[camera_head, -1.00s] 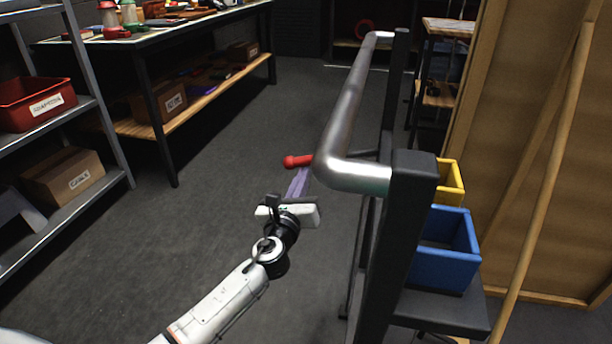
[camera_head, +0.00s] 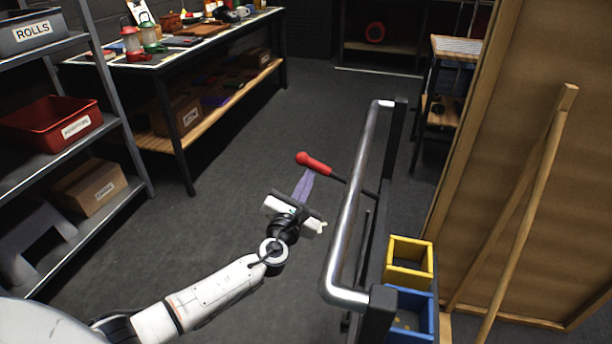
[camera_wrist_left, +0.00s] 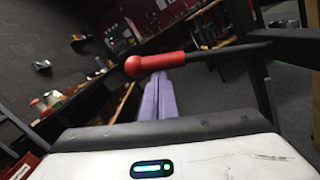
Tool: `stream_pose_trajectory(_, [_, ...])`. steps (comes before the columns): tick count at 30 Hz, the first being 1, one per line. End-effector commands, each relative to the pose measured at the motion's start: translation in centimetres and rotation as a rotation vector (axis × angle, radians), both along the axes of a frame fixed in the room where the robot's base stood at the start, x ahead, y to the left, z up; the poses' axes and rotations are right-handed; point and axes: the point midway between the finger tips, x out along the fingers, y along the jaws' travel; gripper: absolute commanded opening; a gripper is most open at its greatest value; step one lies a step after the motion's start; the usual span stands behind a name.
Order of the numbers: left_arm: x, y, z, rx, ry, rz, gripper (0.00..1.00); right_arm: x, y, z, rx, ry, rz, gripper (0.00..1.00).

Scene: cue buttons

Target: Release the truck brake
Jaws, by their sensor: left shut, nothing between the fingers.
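The truck is a cart with a steel push handle (camera_head: 347,215) on a dark frame. Its brake lever has a red grip (camera_head: 313,163) on a thin dark rod that reaches left from the frame. My left gripper (camera_head: 306,178) is shut and empty, with its purple fingers pointing at the red grip. In the left wrist view the red grip (camera_wrist_left: 155,62) lies across the view just above the ends of the shut fingers (camera_wrist_left: 157,90). Whether the fingers touch it I cannot tell. My right gripper is not in view.
A yellow bin (camera_head: 409,262) and a blue bin (camera_head: 430,318) sit on the cart. A shelf with a red bin (camera_head: 50,125) stands at left, a workbench (camera_head: 165,58) behind it. A wooden pole (camera_head: 530,215) leans at right. The floor between is clear.

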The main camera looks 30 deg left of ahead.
Motion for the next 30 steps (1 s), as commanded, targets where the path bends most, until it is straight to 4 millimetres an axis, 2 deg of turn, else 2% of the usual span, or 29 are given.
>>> stream_pose_trajectory(3, [0.1, -0.3, 0.8, 0.021, 0.000, -0.003, 0.00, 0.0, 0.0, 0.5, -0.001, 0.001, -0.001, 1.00])
stream_pose_trajectory(20, [0.3, -0.5, 1.2, 0.031, -0.008, -0.007, 0.00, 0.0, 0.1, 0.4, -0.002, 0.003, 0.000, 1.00])
stream_pose_trajectory(25, [0.1, -0.1, -0.7, 0.031, -0.003, -0.008, 0.00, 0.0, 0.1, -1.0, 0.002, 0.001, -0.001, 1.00])
stream_pose_trajectory(30, [-0.6, 0.9, -4.6, 0.031, 0.010, -0.007, 0.00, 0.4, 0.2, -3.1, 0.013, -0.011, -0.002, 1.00])
